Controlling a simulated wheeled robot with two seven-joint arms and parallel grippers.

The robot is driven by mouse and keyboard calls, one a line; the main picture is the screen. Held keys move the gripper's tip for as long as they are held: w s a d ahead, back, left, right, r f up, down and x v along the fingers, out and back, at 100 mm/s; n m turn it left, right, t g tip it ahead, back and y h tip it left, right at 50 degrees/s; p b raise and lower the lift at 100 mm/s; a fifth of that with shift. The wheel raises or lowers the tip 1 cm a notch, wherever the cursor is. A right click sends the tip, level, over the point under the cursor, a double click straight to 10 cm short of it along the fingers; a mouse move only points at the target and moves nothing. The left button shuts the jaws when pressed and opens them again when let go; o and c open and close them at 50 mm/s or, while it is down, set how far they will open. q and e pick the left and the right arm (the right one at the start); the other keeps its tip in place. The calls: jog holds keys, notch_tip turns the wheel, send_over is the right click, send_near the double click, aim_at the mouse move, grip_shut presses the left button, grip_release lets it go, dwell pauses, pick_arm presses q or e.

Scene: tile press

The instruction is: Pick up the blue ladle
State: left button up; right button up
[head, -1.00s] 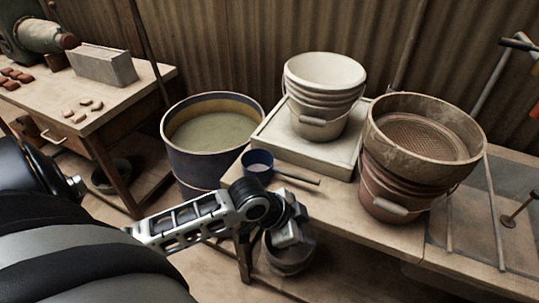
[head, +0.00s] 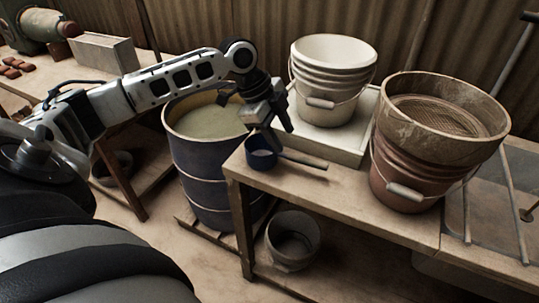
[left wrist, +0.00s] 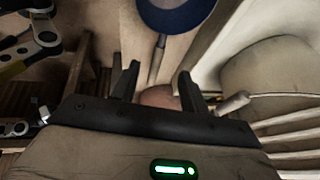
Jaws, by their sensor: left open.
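The blue ladle (head: 261,158) rests near the left end of the wooden bench (head: 350,205), its dark handle pointing right. In the left wrist view its blue bowl (left wrist: 178,12) is at the top edge, partly cut off. The handle runs down from it toward the space between my fingers. My left gripper (head: 278,130) is just above the ladle in the head view and partly covers its upper rim. It is open, with its two black fingers (left wrist: 157,82) apart and nothing clamped between them. My right gripper is not in view.
A blue drum (head: 205,175) of murky liquid stands left of the bench. Brown stacked buckets (head: 400,175) with a sieve are to the right. A grey bucket (head: 293,240) is below the bench.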

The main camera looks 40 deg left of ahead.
aim_at(291, 154)
pick_arm(q)
jog(key=x, duration=0.8)
jog(key=shift+s+a+f+b, duration=0.1)
jog(key=shift+f+b, duration=0.2)
jog(key=shift+f, duration=0.05)
grip_shut()
